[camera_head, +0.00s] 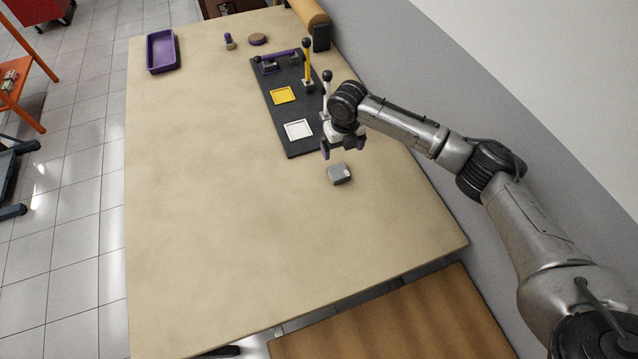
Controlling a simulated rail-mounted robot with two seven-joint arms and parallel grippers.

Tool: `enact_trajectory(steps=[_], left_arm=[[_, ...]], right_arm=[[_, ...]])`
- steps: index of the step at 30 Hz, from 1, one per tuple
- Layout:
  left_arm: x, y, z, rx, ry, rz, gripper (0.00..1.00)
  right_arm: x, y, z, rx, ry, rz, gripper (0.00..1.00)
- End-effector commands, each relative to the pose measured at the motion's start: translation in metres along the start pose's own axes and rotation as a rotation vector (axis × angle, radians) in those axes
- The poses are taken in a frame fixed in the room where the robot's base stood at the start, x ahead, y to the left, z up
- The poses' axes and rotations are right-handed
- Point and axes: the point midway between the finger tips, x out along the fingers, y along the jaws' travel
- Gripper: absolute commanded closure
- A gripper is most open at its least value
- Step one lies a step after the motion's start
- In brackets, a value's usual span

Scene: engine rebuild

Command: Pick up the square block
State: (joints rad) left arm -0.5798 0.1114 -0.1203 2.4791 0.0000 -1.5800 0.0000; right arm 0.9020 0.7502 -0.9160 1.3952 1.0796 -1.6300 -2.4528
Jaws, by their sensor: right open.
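The square block (340,175) is small and grey and lies on the beige table, just below the dark board in the picture. My right gripper (343,149) hangs above and just beyond the block, with its fingers apart and nothing visible between them. It looks clear of the block. My left gripper is not in the view.
A dark board (287,117) carries a yellow square frame (283,95), a white square frame (298,129) and upright levers, including a yellow one (307,65). A purple tray (161,51) stands at the far left. The table's middle (220,220) is clear.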

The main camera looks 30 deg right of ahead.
Motion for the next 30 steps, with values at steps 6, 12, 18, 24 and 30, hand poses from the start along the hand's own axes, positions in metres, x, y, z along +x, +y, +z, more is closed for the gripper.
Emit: enact_trajectory(steps=[6,12,18,24,30], left_arm=[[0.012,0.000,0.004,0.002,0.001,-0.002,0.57],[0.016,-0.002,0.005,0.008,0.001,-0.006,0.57],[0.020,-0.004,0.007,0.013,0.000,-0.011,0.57],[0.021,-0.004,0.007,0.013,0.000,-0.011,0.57],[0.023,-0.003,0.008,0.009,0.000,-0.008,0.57]], right_arm=[[0.009,-0.014,0.010,-0.044,0.004,-0.002,0.08],[0.043,-0.013,0.009,-0.047,0.004,-0.002,0.08],[0.070,-0.013,0.010,-0.045,0.003,-0.002,0.08],[0.081,-0.013,0.010,-0.046,0.001,-0.002,0.08],[0.089,-0.013,0.008,-0.046,0.002,-0.003,0.08]])
